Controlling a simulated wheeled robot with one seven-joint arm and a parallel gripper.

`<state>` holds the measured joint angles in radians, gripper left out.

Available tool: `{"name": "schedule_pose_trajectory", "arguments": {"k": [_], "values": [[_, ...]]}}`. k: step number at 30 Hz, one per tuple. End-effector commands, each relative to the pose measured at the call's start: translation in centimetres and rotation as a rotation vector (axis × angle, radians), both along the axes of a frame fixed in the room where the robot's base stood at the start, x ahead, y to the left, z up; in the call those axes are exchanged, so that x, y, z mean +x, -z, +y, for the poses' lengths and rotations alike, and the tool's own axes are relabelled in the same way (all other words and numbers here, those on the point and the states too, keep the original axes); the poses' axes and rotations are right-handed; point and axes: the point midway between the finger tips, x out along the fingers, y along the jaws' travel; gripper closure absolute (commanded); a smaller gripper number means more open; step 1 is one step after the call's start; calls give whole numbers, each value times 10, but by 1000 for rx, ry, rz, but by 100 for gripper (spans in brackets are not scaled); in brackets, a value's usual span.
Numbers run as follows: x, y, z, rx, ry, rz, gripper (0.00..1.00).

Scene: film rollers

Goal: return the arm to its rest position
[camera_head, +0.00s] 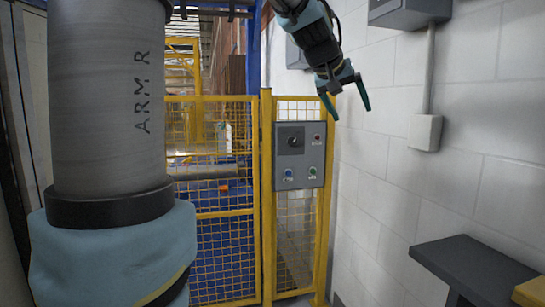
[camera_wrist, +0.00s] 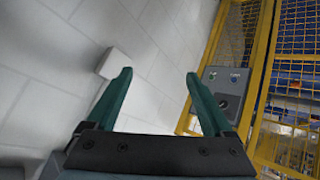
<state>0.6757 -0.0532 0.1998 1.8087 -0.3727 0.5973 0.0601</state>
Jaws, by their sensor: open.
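My gripper (camera_head: 347,104) shows in the head view at the upper middle right, pointing down with its two green fingers spread apart. It is held in the air in front of the white block wall and to the right of the grey control panel. In the wrist view my gripper (camera_wrist: 158,98) is also open, with nothing between the fingers. A large grey arm link of mine marked "ARM R" fills the left of the head view and hides part of what is behind it.
A yellow mesh fence (camera_head: 213,257) stands ahead, bearing the control panel (camera_head: 300,155) with coloured buttons. The white wall (camera_head: 420,187) on the right carries a small white box (camera_head: 425,132) and a grey box (camera_head: 409,12). A dark ledge (camera_head: 472,267) sits at lower right.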

Motion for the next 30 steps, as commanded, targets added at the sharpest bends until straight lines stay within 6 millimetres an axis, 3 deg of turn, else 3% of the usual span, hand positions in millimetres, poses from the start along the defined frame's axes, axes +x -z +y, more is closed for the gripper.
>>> {"name": "schedule_pose_trajectory", "arguments": {"k": [1,3,8,12,15,18,22,30], "values": [[3,35,23,48,-36,40,14],[1,77,51,110,-74,89,14],[-21,170,119,247,-148,213,14],[-61,242,177,351,-193,333,14],[-96,281,210,409,-213,412,14],[-126,307,233,449,-222,475,14],[-151,325,249,476,-225,522,14],[-159,330,252,483,-224,535,14]]}}
